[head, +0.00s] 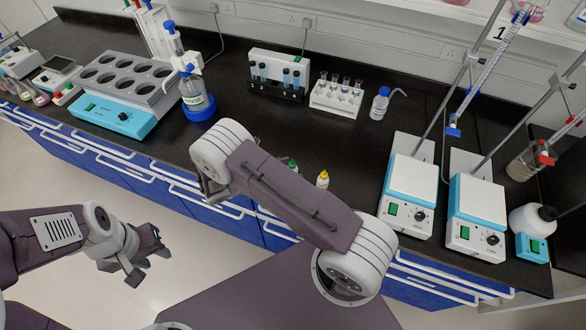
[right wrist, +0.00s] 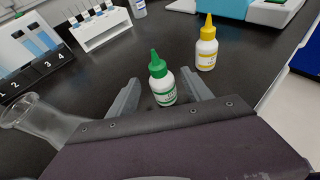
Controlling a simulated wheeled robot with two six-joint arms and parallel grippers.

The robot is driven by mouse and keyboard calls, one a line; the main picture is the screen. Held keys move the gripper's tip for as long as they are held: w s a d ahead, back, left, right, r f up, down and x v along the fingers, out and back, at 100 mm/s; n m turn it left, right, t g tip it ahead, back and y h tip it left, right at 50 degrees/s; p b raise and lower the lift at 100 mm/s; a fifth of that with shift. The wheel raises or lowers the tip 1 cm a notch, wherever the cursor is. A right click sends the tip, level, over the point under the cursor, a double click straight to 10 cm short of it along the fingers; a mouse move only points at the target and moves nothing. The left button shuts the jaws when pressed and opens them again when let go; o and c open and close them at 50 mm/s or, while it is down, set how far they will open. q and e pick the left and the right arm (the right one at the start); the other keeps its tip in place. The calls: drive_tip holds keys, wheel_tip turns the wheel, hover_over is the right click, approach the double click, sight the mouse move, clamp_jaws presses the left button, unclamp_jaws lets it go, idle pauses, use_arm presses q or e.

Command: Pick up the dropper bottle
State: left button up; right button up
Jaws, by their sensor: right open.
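A white dropper bottle with a green cap (right wrist: 162,82) stands upright on the black bench. In the right wrist view it is between the two fingers of my right gripper (right wrist: 160,78), which is open with gaps visible beside the bottle. In the head view only its green top (head: 292,165) shows past my right arm, which hides the right gripper. A second dropper bottle with a yellow cap (right wrist: 207,45) stands to the right, outside the fingers; it also shows in the head view (head: 322,179). My left gripper (head: 150,262) is open and empty, low in front of the bench.
A clear glass flask (right wrist: 40,122) is close to the left of my right gripper. Tube racks (head: 277,75) (head: 338,96) and a wash bottle (head: 380,103) stand behind. Stirrer hotplates (head: 408,190) are at right, a water bath (head: 125,95) at left.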

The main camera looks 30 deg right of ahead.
drive_tip(key=p+x, duration=0.1)
drive_tip(key=x, duration=0.3)
drive_tip(key=shift+d, duration=0.2)
drive_tip(key=c, duration=1.1)
wheel_tip(320, 180, up, 10)
